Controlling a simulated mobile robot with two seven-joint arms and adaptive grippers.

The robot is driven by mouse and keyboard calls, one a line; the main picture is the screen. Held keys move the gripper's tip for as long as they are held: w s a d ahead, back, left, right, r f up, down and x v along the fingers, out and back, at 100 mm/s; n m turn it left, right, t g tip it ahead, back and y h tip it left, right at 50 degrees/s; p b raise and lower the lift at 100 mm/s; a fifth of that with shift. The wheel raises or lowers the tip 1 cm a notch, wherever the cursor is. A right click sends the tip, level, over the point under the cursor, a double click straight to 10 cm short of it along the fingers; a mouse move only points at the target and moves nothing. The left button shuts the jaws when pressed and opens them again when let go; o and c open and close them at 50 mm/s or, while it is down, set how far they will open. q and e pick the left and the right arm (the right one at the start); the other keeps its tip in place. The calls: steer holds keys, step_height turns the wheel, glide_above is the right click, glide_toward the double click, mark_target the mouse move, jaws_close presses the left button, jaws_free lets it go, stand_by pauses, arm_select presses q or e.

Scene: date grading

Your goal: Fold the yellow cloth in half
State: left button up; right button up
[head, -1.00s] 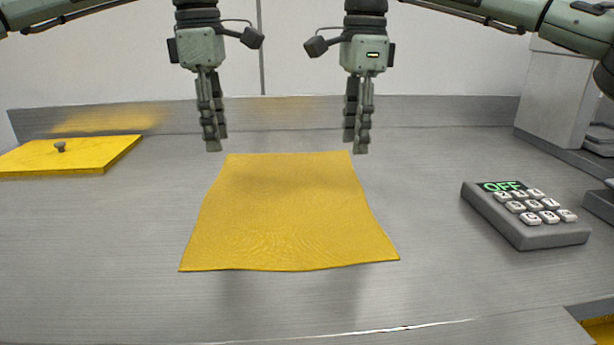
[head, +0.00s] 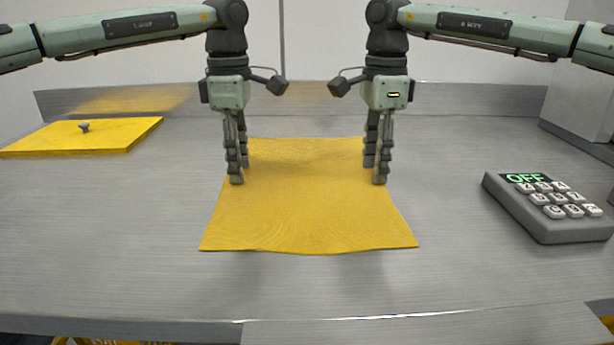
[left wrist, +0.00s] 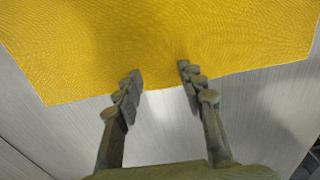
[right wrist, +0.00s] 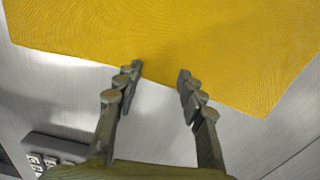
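The yellow cloth (head: 308,205) lies flat and spread out on the grey metal counter, with slightly wavy edges. My left gripper (head: 240,178) points down at the cloth's left edge, towards its far end. My right gripper (head: 375,176) points down at the right edge, likewise towards the far end. In the left wrist view the left fingers (left wrist: 160,75) are apart, with the cloth edge (left wrist: 200,45) below them. In the right wrist view the right fingers (right wrist: 160,75) are apart over the cloth's edge (right wrist: 220,60). Whether the fingertips touch the cloth I cannot tell.
A yellow board with a dark knob (head: 110,136) lies at the far left. A grey keypad (head: 550,212) reading "OFF" lies on the right. A low back ledge (head: 310,98) runs behind.

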arm_select(q)
steer(key=shift+f, duration=0.1)
arm_select(e)
steer(key=shift+f, duration=0.1)
arm_select(q)
steer(key=shift+f+b, duration=0.2)
steer(key=shift+b, duration=0.1)
arm_select(e)
steer(key=shift+f, duration=0.2)
arm_select(q)
steer(key=shift+r, duration=0.15)
steer(key=shift+c, duration=0.3)
arm_select(e)
steer(key=shift+r, duration=0.1)
steer(key=shift+c, duration=0.3)
arm_select(q)
jaws_close()
arm_select(e)
jaws_close()
steer(key=shift+f, duration=0.2)
steer(key=shift+r, duration=0.1)
